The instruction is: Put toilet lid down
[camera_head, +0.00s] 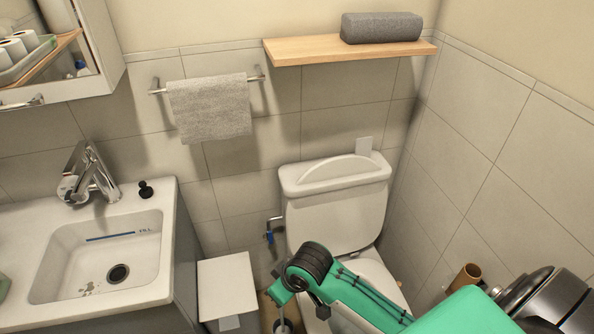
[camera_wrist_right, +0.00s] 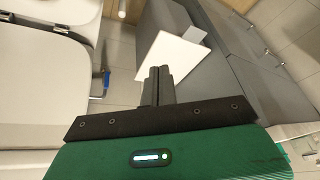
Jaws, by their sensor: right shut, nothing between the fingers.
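The white toilet (camera_head: 335,215) stands against the back wall, its tank upright. Part of its seat area (camera_head: 385,282) shows behind my green right arm, which crosses in front and hides much of the bowl. I cannot clearly tell the lid's angle. In the right wrist view, large white toilet surfaces (camera_wrist_right: 45,55) fill the left side. There my right gripper (camera_wrist_right: 158,72) is shut and empty, its dark fingers together, apart from the toilet. My left gripper is in neither view.
A white-topped bin (camera_head: 226,285) stands between the toilet and the sink cabinet; it also shows beyond my fingers in the wrist view (camera_wrist_right: 178,55). A blue-handled valve (camera_head: 269,233) is beside the tank. A sink (camera_head: 100,255) is at left, a wooden shelf (camera_head: 345,50) above.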

